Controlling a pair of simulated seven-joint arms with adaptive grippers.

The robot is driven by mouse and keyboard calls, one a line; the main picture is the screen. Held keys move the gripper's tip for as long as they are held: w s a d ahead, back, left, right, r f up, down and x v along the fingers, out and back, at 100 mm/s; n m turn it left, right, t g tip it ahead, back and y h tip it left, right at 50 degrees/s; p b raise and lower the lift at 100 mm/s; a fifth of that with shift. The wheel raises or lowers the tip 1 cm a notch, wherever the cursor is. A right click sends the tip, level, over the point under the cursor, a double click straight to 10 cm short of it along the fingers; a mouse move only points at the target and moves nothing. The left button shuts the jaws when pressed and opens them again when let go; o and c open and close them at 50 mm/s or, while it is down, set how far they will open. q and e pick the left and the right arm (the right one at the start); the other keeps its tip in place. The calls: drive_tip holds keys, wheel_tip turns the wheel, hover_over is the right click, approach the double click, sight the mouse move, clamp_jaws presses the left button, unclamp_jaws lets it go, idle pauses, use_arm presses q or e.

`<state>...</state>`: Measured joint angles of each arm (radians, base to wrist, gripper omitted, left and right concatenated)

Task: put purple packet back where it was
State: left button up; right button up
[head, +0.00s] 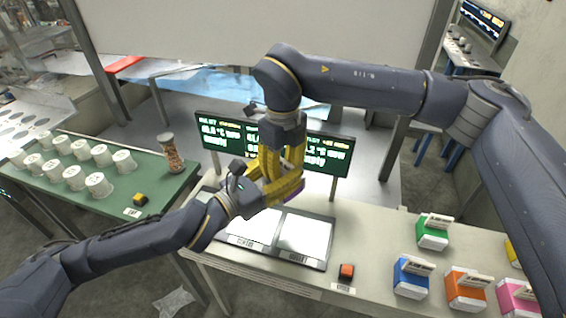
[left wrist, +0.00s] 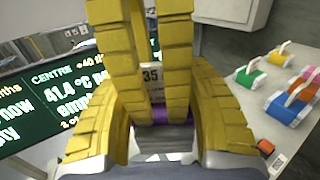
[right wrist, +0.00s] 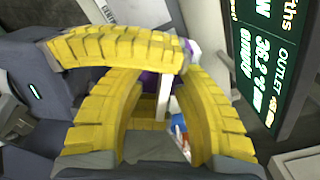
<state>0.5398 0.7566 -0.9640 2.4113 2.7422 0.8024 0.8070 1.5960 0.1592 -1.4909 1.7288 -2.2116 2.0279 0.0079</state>
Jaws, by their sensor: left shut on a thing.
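The purple packet shows as a small purple patch under the meeting grippers in the head view (head: 291,194). In the left wrist view it is a purple strip (left wrist: 176,114) between the yellow fingers. My left gripper (head: 268,190) is shut on it, above the bench. My right gripper (head: 292,165) comes down from above, its fingers around the packet's upper part. A pale part (right wrist: 165,96) stands between the right fingers in the right wrist view; whether they press on it cannot be told. Most of the packet is hidden by the fingers.
Below is a tray with two bright panels (head: 305,236). Green (head: 432,232), blue (head: 411,277), orange (head: 465,290) and pink packets (head: 517,297) stand at right. An orange button (head: 346,272) sits between. A dark display (head: 330,155) stands behind. White cups (head: 98,183) and a jar (head: 172,153) are left.

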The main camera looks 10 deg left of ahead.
idle(0.3)
clamp_jaws()
use_arm(q)
drive_tip(key=o, duration=1.3)
